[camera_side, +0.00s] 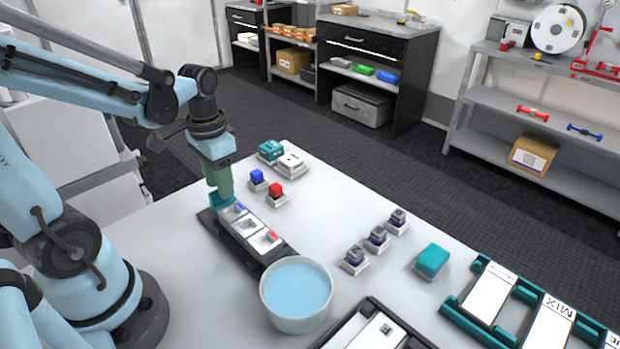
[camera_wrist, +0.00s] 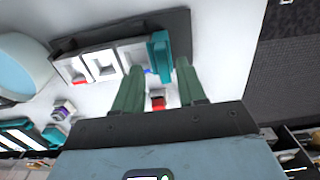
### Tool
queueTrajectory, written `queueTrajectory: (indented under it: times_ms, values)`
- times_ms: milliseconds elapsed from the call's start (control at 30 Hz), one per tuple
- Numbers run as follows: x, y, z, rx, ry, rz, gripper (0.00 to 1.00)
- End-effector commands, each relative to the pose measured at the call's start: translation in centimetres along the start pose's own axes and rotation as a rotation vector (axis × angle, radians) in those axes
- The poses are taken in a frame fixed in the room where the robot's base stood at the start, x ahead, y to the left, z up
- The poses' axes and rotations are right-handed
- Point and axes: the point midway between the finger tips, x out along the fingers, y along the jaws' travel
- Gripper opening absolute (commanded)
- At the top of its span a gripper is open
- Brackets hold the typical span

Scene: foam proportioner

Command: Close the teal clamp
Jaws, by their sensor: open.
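The teal clamp (camera_wrist: 158,50) sits at one end of a dark tray (camera_wrist: 178,20) with white compartments; the side view shows part of it (camera_side: 217,202) just below my fingers. My gripper (camera_wrist: 160,64) is open, its two green fingers pointing at the tray, one to each side of the clamp in the wrist view. In the side view my gripper (camera_side: 222,192) is low over that end of the tray. I cannot tell whether the fingers touch the clamp. A blue piece and a red piece (camera_side: 271,237) lie in the white compartments.
A bowl of blue liquid (camera_side: 296,290) stands at the tray's near end. Blue (camera_side: 257,177) and red (camera_side: 276,190) blocks on white bases stand right of the tray. Several grey-purple parts (camera_side: 377,237) and a teal block (camera_side: 432,260) stand farther right. The table between is clear.

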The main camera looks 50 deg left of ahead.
Motion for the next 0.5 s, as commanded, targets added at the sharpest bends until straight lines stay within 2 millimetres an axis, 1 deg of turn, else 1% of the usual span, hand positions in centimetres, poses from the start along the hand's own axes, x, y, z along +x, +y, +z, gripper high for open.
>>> queueTrajectory:
  times_ms: [500]
  values:
    - [-7.1,0.0,0.0,0.001,0.0,0.001,0.4]
